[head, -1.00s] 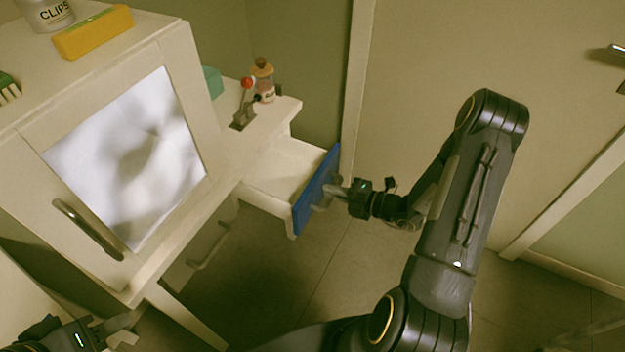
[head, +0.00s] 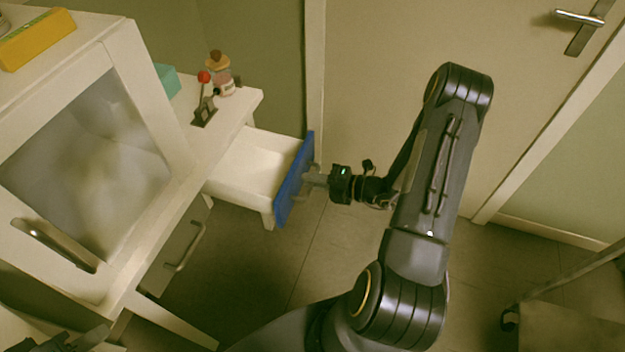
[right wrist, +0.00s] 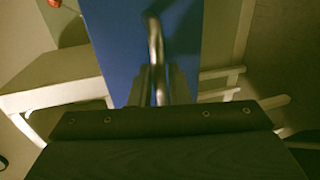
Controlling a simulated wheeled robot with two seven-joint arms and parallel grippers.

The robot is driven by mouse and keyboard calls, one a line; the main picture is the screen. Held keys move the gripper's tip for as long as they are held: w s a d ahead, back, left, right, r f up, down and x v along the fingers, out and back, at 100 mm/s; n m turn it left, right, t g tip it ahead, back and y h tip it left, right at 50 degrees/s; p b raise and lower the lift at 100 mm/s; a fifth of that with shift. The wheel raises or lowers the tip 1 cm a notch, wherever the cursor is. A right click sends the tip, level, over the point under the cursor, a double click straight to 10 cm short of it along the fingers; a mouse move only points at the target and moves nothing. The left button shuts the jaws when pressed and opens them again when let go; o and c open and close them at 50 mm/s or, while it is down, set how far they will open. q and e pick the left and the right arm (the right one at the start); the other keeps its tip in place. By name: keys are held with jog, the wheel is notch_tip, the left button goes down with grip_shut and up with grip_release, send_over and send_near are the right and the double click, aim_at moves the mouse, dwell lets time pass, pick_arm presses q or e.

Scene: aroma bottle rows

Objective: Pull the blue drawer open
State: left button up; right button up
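The blue drawer (head: 293,180) stands pulled out of the white cabinet's right side, its pale, empty-looking inside showing. Its blue front also shows in the right wrist view (right wrist: 115,45). My right gripper (head: 316,180) is at the drawer's metal handle (right wrist: 155,50). In the right wrist view its two fingers (right wrist: 158,85) are close together on either side of the handle bar, shut on it. My left gripper (head: 85,340) is at the bottom left edge, mostly cut off, so its opening cannot be told.
The cabinet (head: 120,50) has a glass door with a handle and a lower grey drawer (head: 180,250). A bottle (head: 220,75) and a red-knobbed lever (head: 205,100) stand on its side top. A room door (head: 400,50) is behind. A cart (head: 570,320) is at lower right.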

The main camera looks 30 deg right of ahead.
jog(key=v, duration=0.7)
jog(key=shift+s, duration=0.2)
jog(key=shift+d, duration=0.15)
jog(key=s+a+r+n+g+y+p, duration=0.1)
jog(key=s+a+r+n+g+p, duration=0.1)
jog(key=a+r+n+g, duration=0.55)
jog(key=s+a+r+n+y+p, duration=0.15)
jog(key=a+r+n, duration=0.35)
jog(key=r+n, duration=0.65)
jog(key=s+r+n+h+p, duration=0.1)
jog(key=s+r+n+h, duration=0.3)
jog(key=n, duration=0.9)
jog(key=s+a+r+n+t+h+p, duration=0.1)
jog(key=s+r+n+h, duration=0.3)
jog(key=n, duration=0.8)
jog(key=s+p, duration=0.1)
jog(key=s, duration=0.1)
jog(key=shift+s+a+n, duration=0.25)
jog(key=shift+s+n, duration=0.15)
